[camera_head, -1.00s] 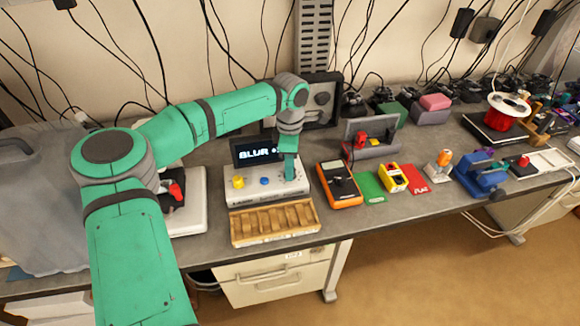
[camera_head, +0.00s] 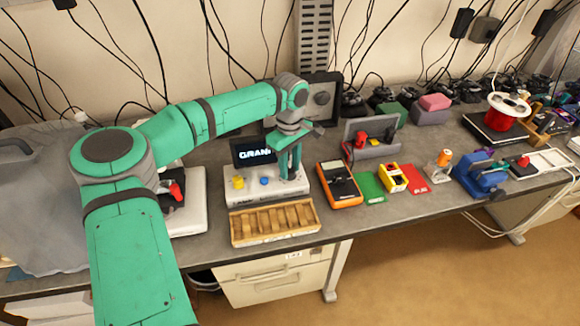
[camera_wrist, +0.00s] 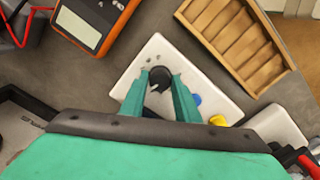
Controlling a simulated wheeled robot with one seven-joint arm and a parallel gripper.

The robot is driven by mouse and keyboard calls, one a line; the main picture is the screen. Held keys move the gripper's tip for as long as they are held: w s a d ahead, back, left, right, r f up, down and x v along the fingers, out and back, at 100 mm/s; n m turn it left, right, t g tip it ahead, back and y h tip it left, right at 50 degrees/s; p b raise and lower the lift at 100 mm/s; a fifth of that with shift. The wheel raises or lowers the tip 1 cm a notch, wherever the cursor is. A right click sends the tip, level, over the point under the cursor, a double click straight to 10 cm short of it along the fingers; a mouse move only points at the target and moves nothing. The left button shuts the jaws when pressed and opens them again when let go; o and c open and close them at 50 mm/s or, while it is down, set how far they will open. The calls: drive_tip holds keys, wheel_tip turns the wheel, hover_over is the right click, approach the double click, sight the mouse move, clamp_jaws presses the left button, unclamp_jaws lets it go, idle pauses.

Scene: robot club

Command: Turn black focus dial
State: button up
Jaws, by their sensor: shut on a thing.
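The black focus dial (camera_wrist: 160,74) sits at one end of the white control box (camera_wrist: 142,60). My gripper (camera_wrist: 161,82) points down with its two green fingers on either side of the dial, shut on it. In the head view my gripper (camera_head: 291,175) is at the right end of the box (camera_head: 250,199), and the fingers hide the dial. A yellow knob (camera_head: 238,182) and a blue knob (camera_head: 264,181) stand to its left. The small screen (camera_head: 252,152) behind reads "GRAN", with its right end covered by my arm.
A wooden slotted tray (camera_head: 275,222) lies in front of the box. An orange multimeter (camera_head: 340,184) stands close on the right, then a green card (camera_head: 368,187) and a yellow block (camera_head: 393,178). A red-handled device (camera_head: 176,190) is at left.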

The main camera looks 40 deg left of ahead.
sight(290, 170)
idle(0.3)
drive_tip(key=o, duration=1)
drive_tip(key=shift+o, duration=0.2)
wheel_tip(290, 170, up, 11)
drive_tip(key=shift+f, duration=0.1)
